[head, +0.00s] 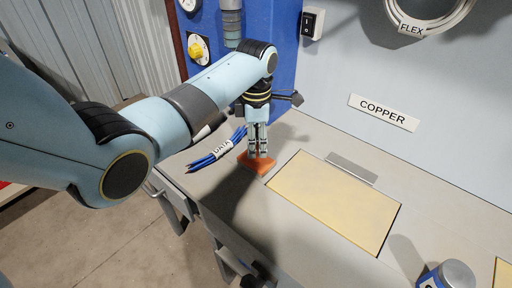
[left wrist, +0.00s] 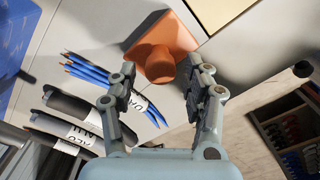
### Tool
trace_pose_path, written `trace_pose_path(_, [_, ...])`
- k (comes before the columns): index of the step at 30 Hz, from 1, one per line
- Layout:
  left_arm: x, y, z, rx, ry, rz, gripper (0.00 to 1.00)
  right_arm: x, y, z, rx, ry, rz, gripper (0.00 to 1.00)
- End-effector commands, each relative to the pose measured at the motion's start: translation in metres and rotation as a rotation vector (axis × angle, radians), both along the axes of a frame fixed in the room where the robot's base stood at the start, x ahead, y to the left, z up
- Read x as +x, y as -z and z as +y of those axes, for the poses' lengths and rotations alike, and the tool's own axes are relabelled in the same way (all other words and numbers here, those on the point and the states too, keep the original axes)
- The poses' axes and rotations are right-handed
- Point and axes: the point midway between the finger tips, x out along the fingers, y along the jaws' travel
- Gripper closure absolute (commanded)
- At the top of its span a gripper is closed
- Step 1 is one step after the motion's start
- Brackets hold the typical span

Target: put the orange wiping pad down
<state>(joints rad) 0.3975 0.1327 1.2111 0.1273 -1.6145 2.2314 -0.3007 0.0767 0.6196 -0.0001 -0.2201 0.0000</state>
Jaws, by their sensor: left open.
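The orange wiping pad (head: 262,168) rests on the grey bench top, left of the tan panel. In the left wrist view the pad (left wrist: 178,30) shows a square base and a round knob. My left gripper (head: 258,150) points down over the pad in the head view. In the left wrist view my left gripper (left wrist: 162,70) is open, with one finger on each side of the knob's near end. Whether a finger touches the knob is hard to tell. My right gripper does not show.
A bundle of blue cables (head: 207,158) labelled DATA lies just left of the pad. Black cables (left wrist: 62,122) with white labels show in the left wrist view. The tan panel (head: 335,203) is clear, below a COPPER sign (head: 384,112). A blue-labelled can (head: 452,275) stands at lower right.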

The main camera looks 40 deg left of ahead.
Motion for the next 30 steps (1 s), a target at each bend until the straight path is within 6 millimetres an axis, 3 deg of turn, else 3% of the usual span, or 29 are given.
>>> trace_pose_path(6, [0.002,-0.052,0.000,0.000,0.000,-0.006,0.50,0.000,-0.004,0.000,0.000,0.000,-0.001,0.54])
trace_pose_path(12, [0.002,-0.081,0.001,0.000,0.000,-0.003,0.50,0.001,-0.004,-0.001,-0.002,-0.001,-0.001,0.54])
trace_pose_path(30, [0.001,-0.089,0.001,-0.001,0.000,-0.001,0.50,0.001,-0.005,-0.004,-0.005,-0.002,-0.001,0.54])
